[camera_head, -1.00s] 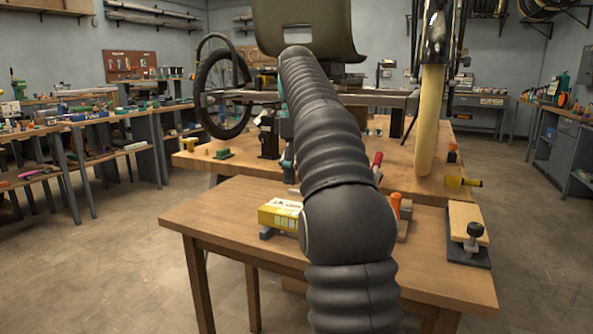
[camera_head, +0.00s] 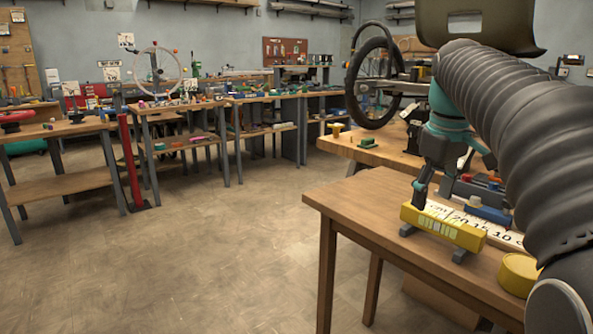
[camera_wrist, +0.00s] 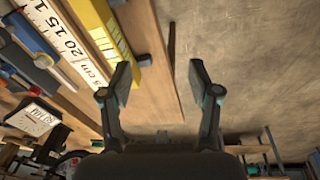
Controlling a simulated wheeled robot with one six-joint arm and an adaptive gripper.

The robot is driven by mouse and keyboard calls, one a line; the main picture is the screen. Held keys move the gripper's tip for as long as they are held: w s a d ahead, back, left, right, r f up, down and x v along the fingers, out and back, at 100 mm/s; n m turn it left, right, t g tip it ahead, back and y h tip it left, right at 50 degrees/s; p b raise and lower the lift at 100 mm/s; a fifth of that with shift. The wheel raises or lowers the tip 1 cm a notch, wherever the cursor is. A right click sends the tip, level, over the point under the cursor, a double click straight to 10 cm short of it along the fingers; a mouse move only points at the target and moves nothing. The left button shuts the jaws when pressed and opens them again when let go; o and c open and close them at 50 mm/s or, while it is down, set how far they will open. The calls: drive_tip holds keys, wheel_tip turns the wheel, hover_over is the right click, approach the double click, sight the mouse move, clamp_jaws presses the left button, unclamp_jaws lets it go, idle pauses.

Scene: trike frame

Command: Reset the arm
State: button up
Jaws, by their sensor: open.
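My gripper (camera_wrist: 158,84) is open in the wrist view, with its two fingers well apart and nothing between them. Below them lie the table's edge and the bare floor. In the head view my dark ribbed arm fills the right side and reaches over the wooden table (camera_head: 345,205). The end of the arm is near a yellow box (camera_head: 444,227) on that table. The box also shows in the wrist view (camera_wrist: 95,22), to the left of the fingers. In the head view I cannot tell whether the fingertips touch it.
A white ruler strip (camera_wrist: 68,40) and a blue-handled tool (camera_wrist: 22,85) lie beside the box. A yellow round container (camera_head: 518,273) stands near my arm. A trike wheel (camera_head: 373,75) is behind the table. Workbenches (camera_head: 175,105) line the back left. The floor (camera_head: 215,255) at left is clear.

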drive_tip(key=s+a+f+m+t, duration=0.2)
drive_tip(key=s+a+f, duration=0.2)
drive_tip(key=s+f, duration=0.6)
drive_tip(key=s+a+f+m+t, duration=0.1)
drive_tip(key=s+a+f+m, duration=0.2)
drive_tip(key=s+f, duration=0.7)
drive_tip(key=a, duration=0.2)
drive_tip(key=shift+s+a+t, duration=0.3)
drive_tip(key=shift+s+t, duration=0.05)
drive_tip(key=shift+t, duration=0.05)
